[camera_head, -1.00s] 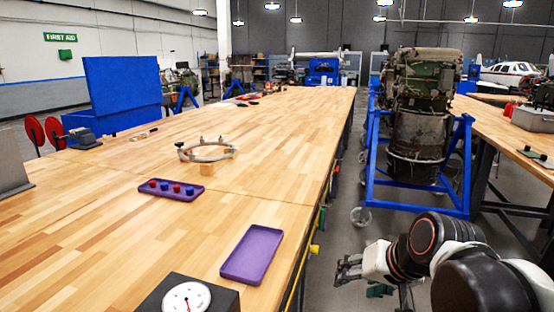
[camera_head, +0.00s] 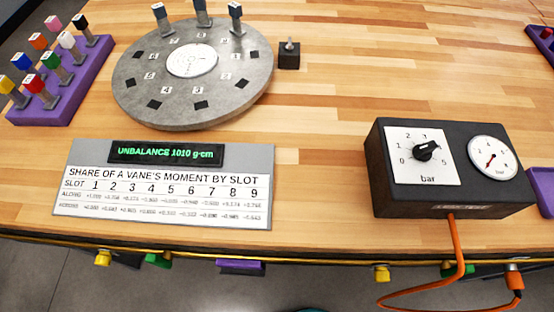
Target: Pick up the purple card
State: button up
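A flat purple piece (camera_head: 240,266), which may be the purple card, shows just below the front edge of the wooden table, left of the middle. It is small and partly hidden under the edge, so I cannot tell its full shape or how it is held. No other loose purple card shows. My gripper is not in view now.
The table (camera_head: 320,160) bears an unbalance sign (camera_head: 165,200), a round slotted disc (camera_head: 140,85), a purple rack (camera_head: 75,90) of coloured vanes and a black gauge box (camera_head: 450,195). An orange hose (camera_head: 458,240) hangs from the box.

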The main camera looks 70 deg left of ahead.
aim_at(244, 264)
jog(key=u, duration=0.5)
jog(key=k+u, duration=0.1)
jog(key=u, duration=0.85)
jog(key=k+u, duration=0.1)
jog(key=u, duration=0.35)
jog(key=j+u, duration=0.1)
jog(key=u, duration=0.9)
jog(key=k+j+z, duration=0.15)
jog(key=k+j, duration=0.2)
jog(key=k, duration=0.25)
jog(key=k+j+z, duration=0.1)
jog(key=k+j, duration=0.15)
jog(key=k, duration=0.3)
jog(key=k+j+z, duration=0.15)
jog(key=k, duration=0.45)
jog(key=k+j+z, duration=0.1)
jog(key=k, duration=0.55)
jog(key=i+j, duration=0.1)
jog(key=i, duration=0.3)
